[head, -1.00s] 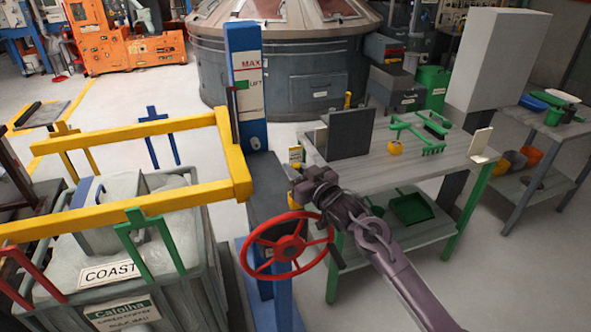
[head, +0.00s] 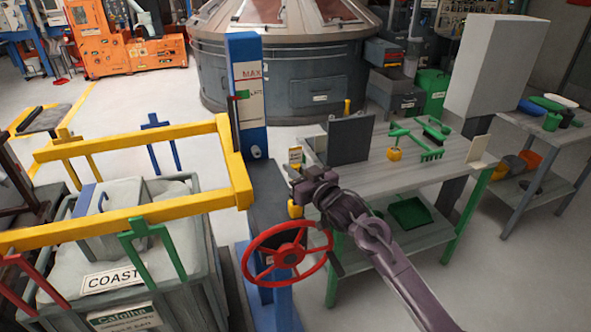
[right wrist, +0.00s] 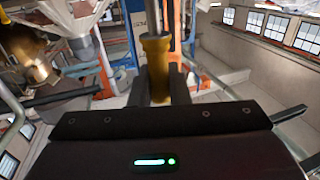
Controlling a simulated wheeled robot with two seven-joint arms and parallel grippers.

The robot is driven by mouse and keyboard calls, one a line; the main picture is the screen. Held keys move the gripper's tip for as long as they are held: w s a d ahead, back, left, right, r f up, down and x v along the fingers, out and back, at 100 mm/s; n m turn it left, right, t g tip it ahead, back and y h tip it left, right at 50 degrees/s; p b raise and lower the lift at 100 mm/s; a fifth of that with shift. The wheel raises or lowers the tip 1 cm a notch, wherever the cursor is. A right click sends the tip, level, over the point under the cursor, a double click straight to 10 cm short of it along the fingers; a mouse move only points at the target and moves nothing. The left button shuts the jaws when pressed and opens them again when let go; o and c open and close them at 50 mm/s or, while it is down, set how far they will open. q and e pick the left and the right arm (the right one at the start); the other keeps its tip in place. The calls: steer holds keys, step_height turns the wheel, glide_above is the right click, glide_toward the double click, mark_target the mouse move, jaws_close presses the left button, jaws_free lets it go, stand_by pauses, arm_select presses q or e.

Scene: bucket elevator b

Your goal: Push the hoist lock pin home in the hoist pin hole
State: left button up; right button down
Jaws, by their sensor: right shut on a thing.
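My right gripper (head: 296,188) is shut on the hoist lock pin, just right of the blue hoist column (head: 247,75) and above the red handwheel. In the right wrist view, the pin's yellow grip (right wrist: 156,65) stands between the dark fingers (right wrist: 158,84), with a grey shaft beyond it. In the head view, a yellow part, likely the pin's grip (head: 295,209), shows just below the fingers. The pin's tip is not clearly visible. My left gripper is out of view.
The red handwheel (head: 287,253) is below the gripper. A yellow frame (head: 130,134) over a grey bin (head: 170,270) is at left. A workbench (head: 440,165) with green tools is at right. Bare floor lies between the column and the back machine.

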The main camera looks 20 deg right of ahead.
mark_target(296, 156)
steer(key=shift+r, duration=0.1)
step_height(296, 156, up, 4)
steer(key=p, duration=0.3)
steer(key=shift+p, duration=0.3)
